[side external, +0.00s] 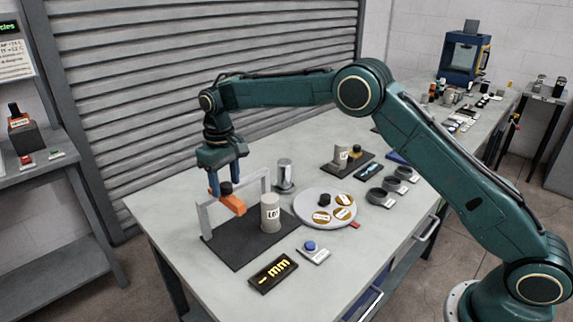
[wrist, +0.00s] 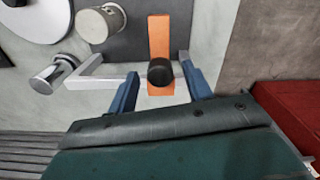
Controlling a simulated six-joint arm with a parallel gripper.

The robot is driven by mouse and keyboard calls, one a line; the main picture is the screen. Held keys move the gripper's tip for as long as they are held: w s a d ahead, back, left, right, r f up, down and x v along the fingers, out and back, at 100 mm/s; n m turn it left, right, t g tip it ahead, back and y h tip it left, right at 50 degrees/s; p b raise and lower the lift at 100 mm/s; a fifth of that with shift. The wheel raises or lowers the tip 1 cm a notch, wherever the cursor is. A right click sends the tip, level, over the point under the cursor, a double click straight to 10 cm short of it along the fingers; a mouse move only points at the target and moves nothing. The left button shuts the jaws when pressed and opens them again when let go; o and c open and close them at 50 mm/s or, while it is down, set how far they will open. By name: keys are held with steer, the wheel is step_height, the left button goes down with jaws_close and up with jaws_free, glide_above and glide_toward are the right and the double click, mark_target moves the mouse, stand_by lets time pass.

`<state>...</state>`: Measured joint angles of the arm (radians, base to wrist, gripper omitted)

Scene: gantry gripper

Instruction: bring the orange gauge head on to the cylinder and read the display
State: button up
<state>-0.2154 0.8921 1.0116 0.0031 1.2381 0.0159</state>
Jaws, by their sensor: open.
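The orange gauge head (side external: 232,204) sits on the grey gantry frame (side external: 204,222), at its left part, with a black knob (side external: 225,187) on top. A grey labelled cylinder (side external: 270,213) stands upright on the dark base plate (side external: 240,250), to the right of the gauge head and apart from it. The black display (side external: 273,272) in front shows a yellow dash and "mm". My gripper (side external: 227,185) is open, pointing down, its blue fingers either side of the knob. The wrist view shows the knob (wrist: 160,72) between the fingers, with gaps visible.
A metal cylinder (side external: 284,176) stands behind the frame. A round grey tray (side external: 325,197) with labelled gold discs is to the right. A blue button box (side external: 313,253) lies near the display. Dark cups (side external: 376,196) stand farther right. The table's left front is clear.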

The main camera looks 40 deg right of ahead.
jaws_close()
steer(key=d, duration=1)
steer(key=shift+d, duration=0.1)
jaws_free()
steer(key=shift+r, duration=0.15)
step_height(320, 180, up, 14)
steer(key=shift+f, duration=0.25)
stand_by(0.5)
steer(key=shift+r, duration=0.1)
stand_by(0.7)
